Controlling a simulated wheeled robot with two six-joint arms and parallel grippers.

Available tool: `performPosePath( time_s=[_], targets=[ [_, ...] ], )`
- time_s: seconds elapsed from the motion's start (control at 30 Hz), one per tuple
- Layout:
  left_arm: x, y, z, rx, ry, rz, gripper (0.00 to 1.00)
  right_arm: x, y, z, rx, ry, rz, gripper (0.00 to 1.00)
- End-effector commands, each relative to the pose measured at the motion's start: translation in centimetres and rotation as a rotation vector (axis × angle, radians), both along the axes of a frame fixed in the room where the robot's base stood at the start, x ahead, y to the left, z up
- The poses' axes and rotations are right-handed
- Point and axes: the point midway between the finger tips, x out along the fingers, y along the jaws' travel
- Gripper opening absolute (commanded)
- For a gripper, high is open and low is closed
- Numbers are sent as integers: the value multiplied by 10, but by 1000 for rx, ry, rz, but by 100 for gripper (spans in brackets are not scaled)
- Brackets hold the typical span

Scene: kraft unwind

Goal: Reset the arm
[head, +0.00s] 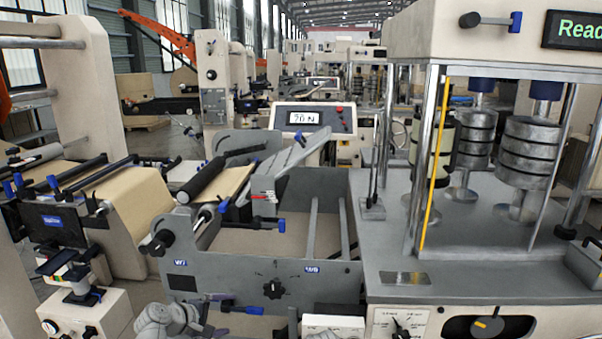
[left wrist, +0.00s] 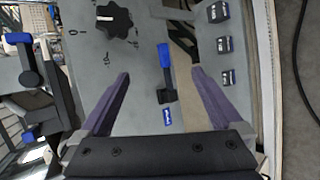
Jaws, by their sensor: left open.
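My left gripper (head: 226,315) is low in the head view, in front of the grey machine's front panel (head: 215,275). In the left wrist view its two purple fingers (left wrist: 160,73) are spread apart with nothing held. A blue-ended black lever (left wrist: 165,70) shows between the fingertips against the grey panel; whether they touch it cannot be told. A black star knob (left wrist: 113,21) is above and left of it; the knob also shows in the head view (head: 272,289). A slanted grey arm (head: 290,165) sticks up above the machine frame. My right gripper is not in view.
A kraft paper web (head: 130,190) runs over rollers on the left. A display panel (head: 303,118) stands behind the frame. A press with metal cylinders (head: 525,155) stands at right. Black switches (left wrist: 223,45) lie right of my fingers in the wrist view.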

Motion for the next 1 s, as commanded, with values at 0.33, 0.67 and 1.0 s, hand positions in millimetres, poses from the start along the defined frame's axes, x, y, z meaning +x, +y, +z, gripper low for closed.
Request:
performPosePath(
  time_s=[0.33, 0.67, 1.0],
  targets=[
    [-116, -55, -85, 771, 219, -806, 100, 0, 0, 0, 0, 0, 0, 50],
    [-170, -94, -50, 1021, 310, -1200, 100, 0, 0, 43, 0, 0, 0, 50],
    [-204, -150, -11, 1090, 313, -1382, 100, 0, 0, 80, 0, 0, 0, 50]
  ],
)
